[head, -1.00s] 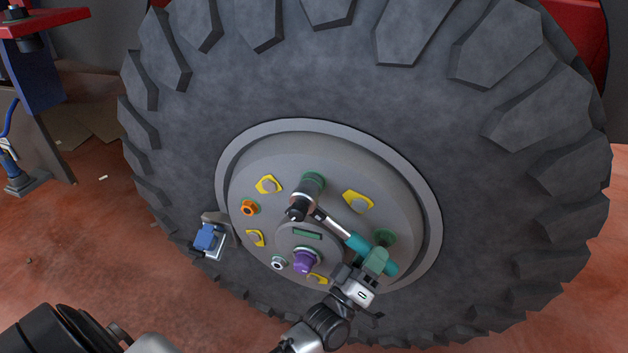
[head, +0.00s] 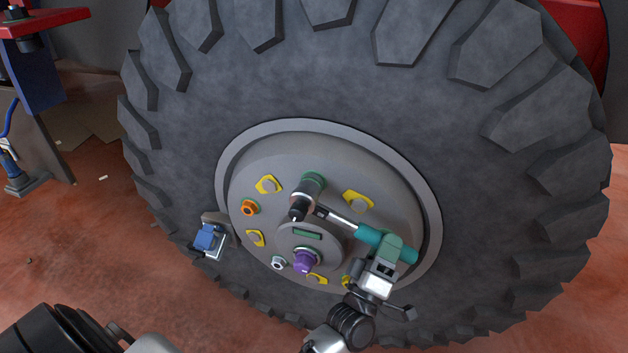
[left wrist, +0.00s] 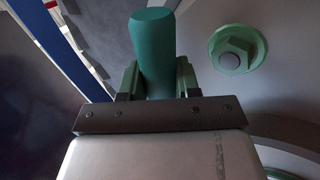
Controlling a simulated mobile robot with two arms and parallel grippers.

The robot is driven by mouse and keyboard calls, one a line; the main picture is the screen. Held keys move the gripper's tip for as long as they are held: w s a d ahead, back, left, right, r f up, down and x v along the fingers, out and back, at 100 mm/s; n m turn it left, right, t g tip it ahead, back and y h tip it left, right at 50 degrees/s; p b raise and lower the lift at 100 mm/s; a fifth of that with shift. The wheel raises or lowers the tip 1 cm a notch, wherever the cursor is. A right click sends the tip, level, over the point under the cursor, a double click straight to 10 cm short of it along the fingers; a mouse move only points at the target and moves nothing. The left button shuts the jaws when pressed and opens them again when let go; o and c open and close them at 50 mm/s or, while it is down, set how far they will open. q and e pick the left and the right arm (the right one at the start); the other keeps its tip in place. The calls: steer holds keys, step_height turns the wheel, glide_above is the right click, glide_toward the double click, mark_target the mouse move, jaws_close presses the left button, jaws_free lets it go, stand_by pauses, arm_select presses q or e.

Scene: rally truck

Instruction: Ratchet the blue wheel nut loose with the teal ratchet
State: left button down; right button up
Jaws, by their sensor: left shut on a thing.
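The teal ratchet (head: 370,234) lies across the wheel hub (head: 245,185) in the head view. Its dark head and socket (head: 302,199) sit over a stud with a green base at the upper middle of the hub. My left gripper (head: 390,247) is shut on the teal handle near its outer end. In the left wrist view the handle (left wrist: 153,45) stands between the fingers (left wrist: 157,80). I see no blue wheel nut; the socket may cover it.
Around the hub are an orange nut (head: 250,208), a grey nut (head: 278,263), a purple nut (head: 304,262) and several yellow markers. A green nut (left wrist: 236,49) shows beside the handle in the wrist view. A blue block (head: 208,238) is at the rim's left. The tyre (head: 320,70) surrounds the hub.

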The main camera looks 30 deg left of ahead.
arm_select(q)
steer(key=shift+w+d+r+n+y, duration=0.1)
steer(key=shift+d+r+n+y, duration=0.15)
steer(key=shift+r+n+y, duration=0.8)
steer(key=shift+d+r+n+y, duration=0.25)
steer(key=shift+r+n+y, duration=0.5)
steer(key=shift+n, duration=0.5)
steer(key=shift+d+r+n+y, duration=0.1)
steer(key=shift+r+n+y, duration=0.9)
steer(key=shift+r+n, duration=0.25)
steer(key=shift+f, duration=0.1)
steer(key=s+a+f+m+g+h, duration=0.1)
steer(key=a+f+m+h, duration=0.3)
steer(key=f+m+h, duration=0.6)
steer(key=f+m+g, duration=0.1)
steer(key=m, duration=0.3)
steer(key=shift+a+f, duration=0.2)
steer(key=shift+a, duration=0.2)
steer(key=shift+d, duration=0.1)
